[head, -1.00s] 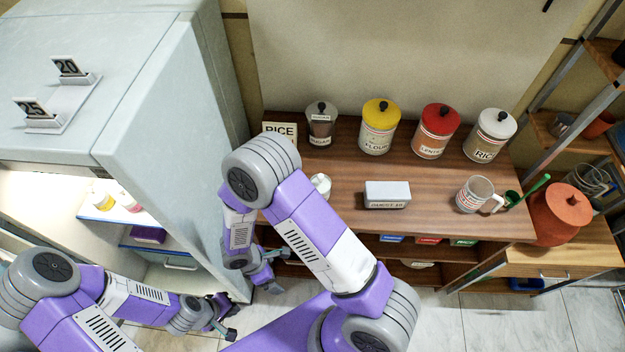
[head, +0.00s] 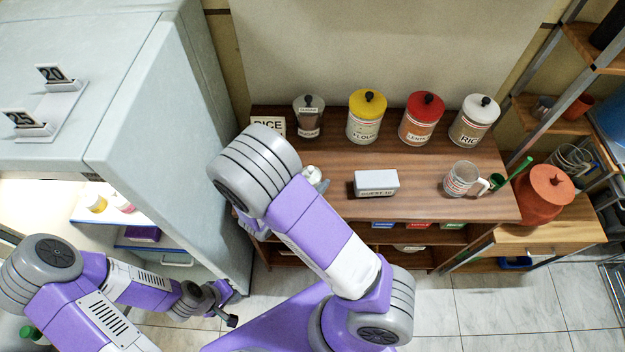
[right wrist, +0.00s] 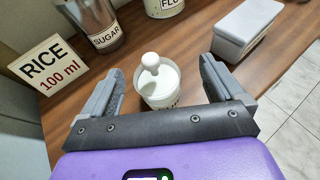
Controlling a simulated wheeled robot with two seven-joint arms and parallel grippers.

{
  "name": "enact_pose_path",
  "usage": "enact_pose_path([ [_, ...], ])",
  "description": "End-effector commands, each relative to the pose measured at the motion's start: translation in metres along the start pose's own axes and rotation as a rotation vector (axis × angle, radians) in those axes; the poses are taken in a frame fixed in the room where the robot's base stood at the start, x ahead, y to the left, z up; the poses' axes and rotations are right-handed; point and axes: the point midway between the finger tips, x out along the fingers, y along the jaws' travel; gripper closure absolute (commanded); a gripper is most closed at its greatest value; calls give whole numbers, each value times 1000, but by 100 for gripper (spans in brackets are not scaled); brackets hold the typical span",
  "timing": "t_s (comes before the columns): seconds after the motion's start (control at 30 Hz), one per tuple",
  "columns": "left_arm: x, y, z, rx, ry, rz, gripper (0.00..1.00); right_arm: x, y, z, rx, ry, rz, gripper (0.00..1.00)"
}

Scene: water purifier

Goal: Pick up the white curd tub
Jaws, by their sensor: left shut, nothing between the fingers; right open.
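The white curd tub (right wrist: 160,92) stands upright on the wooden counter, with a round white knob showing at its top. In the head view the tub (head: 313,178) is partly hidden behind my right arm. My right gripper (right wrist: 161,72) is open, its fingers to the left and right of the tub in the right wrist view, with gaps on both sides. I cannot tell how far the fingertips are above or in front of it. My left gripper (head: 230,306) is shut and empty, low by the fridge.
A RICE 100 ml sign (right wrist: 47,68) and a sugar jar (right wrist: 98,25) stand behind the tub to the left. A grey-white box (head: 376,183) is to the right. Flour (head: 366,117), lentil (head: 421,119) and rice (head: 473,121) jars line the back. The fridge (head: 170,120) is at left.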

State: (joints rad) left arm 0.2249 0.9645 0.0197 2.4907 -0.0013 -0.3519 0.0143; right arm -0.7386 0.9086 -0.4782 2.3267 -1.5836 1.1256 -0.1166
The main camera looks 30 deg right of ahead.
Motion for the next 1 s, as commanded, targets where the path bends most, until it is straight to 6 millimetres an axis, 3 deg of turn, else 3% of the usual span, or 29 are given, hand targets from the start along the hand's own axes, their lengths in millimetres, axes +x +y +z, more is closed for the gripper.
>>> enact_pose_path([
  [0.4,11,-4,-1,0,0,0,100,54,7,-9,1,1,-3,5],
  [0.7,10,-4,0,0,0,0,100,57,8,-8,1,2,-1,7],
  [1.0,11,-4,-1,0,0,0,100,57,8,-8,1,2,-1,53],
])
